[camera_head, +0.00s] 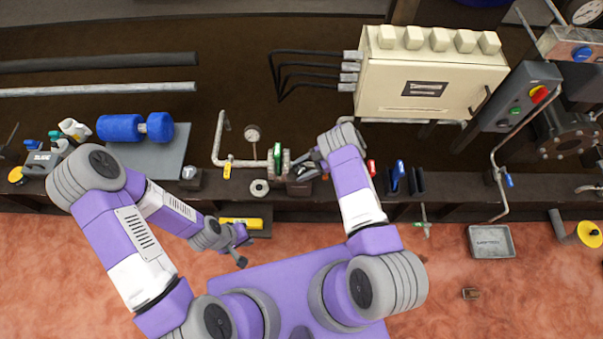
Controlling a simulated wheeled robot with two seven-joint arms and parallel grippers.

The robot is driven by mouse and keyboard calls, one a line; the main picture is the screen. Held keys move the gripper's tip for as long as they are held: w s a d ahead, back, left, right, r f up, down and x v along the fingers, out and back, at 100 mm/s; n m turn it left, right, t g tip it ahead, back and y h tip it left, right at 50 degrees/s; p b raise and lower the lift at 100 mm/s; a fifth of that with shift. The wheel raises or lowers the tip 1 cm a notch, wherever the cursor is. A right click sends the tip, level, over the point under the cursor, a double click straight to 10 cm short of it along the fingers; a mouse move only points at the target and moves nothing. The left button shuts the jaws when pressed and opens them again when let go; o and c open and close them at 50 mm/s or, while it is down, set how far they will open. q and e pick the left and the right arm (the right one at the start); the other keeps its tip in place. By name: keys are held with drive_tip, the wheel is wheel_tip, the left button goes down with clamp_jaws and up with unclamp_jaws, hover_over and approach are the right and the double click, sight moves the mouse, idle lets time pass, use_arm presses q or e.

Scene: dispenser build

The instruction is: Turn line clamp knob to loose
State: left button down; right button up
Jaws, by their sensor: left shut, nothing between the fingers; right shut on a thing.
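The line clamp (299,187) is a dark brown block on the pipe run at the bench's edge, in the middle of the head view. My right gripper (303,163) reaches it from the upper right and is shut on a small part at its top, which looks to be the clamp knob. The fingers and wrist hide most of the knob, so I cannot tell its turn position. My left gripper (241,259) is shut and empty, low in front of the bench, apart from the clamp.
A green-handled valve (277,157) stands just left of the clamp, with a pressure gauge (252,134) behind. A cream electrical box (430,75) stands behind right. A red part (372,167) and a blue-handled part (398,173) are right of my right arm. A yellow object (240,223) lies near my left gripper.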

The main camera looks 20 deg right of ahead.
sight(301, 170)
drive_tip(key=n+g+b, duration=0.1)
drive_tip(key=n+g, duration=0.1)
drive_tip(key=shift+f+n+g+h, duration=0.1)
drive_tip(key=shift+n+g+h, duration=0.2)
drive_tip(key=shift+a+n+g+h+b, duration=0.1)
drive_tip(key=shift+n+g+h+b, duration=0.25)
drive_tip(key=shift+n+g, duration=0.7)
drive_tip(key=shift+g, duration=0.35)
drive_tip(key=o, duration=0.9)
drive_tip(key=shift+a, duration=0.1)
drive_tip(key=shift+o, duration=0.2)
drive_tip(key=shift+r, duration=0.5)
wheel_tip(301, 170, up, 9)
drive_tip(key=p, duration=0.4)
drive_tip(key=shift+r+p, duration=0.1)
drive_tip(key=shift+p, duration=0.25)
